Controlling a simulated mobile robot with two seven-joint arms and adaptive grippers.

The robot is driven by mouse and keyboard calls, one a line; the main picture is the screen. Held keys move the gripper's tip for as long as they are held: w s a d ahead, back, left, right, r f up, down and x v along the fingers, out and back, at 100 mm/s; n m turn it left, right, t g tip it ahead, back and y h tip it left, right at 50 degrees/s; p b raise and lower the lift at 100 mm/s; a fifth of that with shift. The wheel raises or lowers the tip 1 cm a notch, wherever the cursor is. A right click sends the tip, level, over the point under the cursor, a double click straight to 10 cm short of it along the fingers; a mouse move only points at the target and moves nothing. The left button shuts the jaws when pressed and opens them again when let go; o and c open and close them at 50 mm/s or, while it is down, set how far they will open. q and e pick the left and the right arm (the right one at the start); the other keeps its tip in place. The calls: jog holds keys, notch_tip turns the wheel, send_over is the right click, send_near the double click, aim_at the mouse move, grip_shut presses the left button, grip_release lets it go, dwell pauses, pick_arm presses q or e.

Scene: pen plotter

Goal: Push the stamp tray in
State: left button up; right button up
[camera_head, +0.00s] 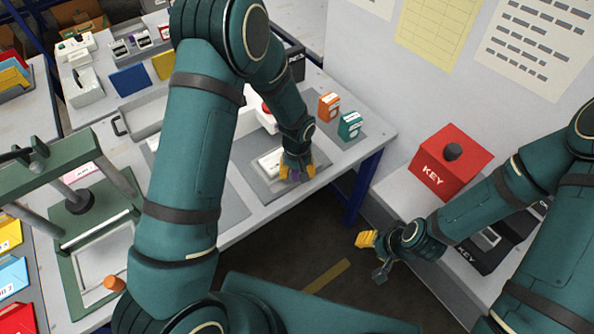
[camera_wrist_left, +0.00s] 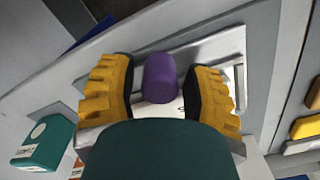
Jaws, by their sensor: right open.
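A pale, flat tray-like unit (camera_head: 268,162) lies on a grey mat on the table. I take it for the stamp tray, but its label is unreadable. A purple knob (camera_head: 294,176) is at its near right end; in the left wrist view the knob (camera_wrist_left: 160,77) stands between my fingers. My left gripper (camera_head: 297,172) is over that end, its yellow fingers on either side of the knob with narrow gaps. It also shows in the left wrist view (camera_wrist_left: 159,90). My arm hides part of the unit. My right gripper (camera_head: 374,256) is open and empty, beyond the table's right edge.
An orange box (camera_head: 328,106) and a teal box (camera_head: 350,125) stand behind the unit. A grey tray with a handle (camera_head: 143,117) lies further left. A green press (camera_head: 88,205) is at the left. A red KEY box (camera_head: 451,161) stands at the right.

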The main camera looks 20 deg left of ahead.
aim_at(277, 151)
pick_arm(q)
grip_shut()
jog(key=w+a, duration=0.2)
jog(key=w+a+b, duration=0.1)
jog(key=w+a, duration=0.1)
jog(key=a, duration=0.1)
jog(key=w+a, duration=0.2)
jog(key=a, duration=0.1)
jog(key=shift+w+a+b, duration=0.15)
jog(key=shift+b, duration=0.2)
jog(key=shift+o, duration=0.6)
grip_release()
jog(key=o, duration=0.4)
jog(key=shift+a, duration=0.1)
jog(key=shift+c, duration=0.2)
